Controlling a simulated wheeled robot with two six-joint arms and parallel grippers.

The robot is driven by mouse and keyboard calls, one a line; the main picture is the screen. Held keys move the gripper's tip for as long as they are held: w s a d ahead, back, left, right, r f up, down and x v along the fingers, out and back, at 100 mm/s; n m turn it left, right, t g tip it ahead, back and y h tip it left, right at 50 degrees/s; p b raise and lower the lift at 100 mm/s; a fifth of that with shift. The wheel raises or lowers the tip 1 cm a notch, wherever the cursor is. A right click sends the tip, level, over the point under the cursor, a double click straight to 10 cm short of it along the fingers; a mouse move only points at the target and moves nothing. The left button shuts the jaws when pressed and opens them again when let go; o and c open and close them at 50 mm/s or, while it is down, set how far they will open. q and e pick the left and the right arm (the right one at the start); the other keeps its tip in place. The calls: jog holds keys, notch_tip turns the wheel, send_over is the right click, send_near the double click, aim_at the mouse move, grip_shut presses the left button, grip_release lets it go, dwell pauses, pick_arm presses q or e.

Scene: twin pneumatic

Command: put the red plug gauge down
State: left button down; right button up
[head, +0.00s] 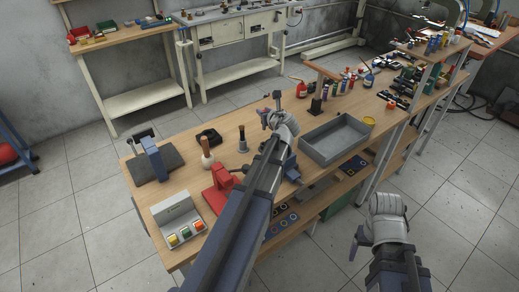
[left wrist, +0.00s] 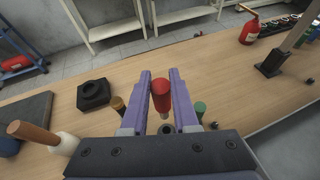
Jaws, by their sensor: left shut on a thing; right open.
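The red plug gauge (left wrist: 161,94) stands between the two purple fingers of my left gripper (left wrist: 160,76) in the left wrist view. In the head view my left gripper (head: 268,112) is over the far part of the wooden bench; I cannot pick out the gauge there. A green-topped piece (left wrist: 200,108) and a yellow-brown-topped piece (left wrist: 118,104) show on either side of the fingers. My right gripper (head: 357,246) is open and empty, in front of the bench.
A grey tray (head: 318,155) is right of my left arm. A black block (head: 208,137), a mallet (head: 207,152), a red press (head: 217,191) and a grey box with coloured buttons (head: 178,222) are to its left. A fire-extinguisher-like red bottle (left wrist: 249,32) stands further off. Bare wood lies beyond the gripper.

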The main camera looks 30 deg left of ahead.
pick_arm(q)
jog(key=shift+f+b, duration=5)
jog(key=shift+f, duration=0.05)
jog(key=shift+f, duration=0.1)
jog(key=c, duration=0.7)
grip_release()
jog(key=shift+s+r, duration=0.1)
jog(key=shift+r, duration=0.2)
jog(key=p+v, duration=0.4)
jog(key=v, duration=0.7)
jog(key=shift+s+d+r+p, duration=0.1)
jog(key=shift+s+d+p, duration=0.1)
jog(key=shift+d+p, duration=0.15)
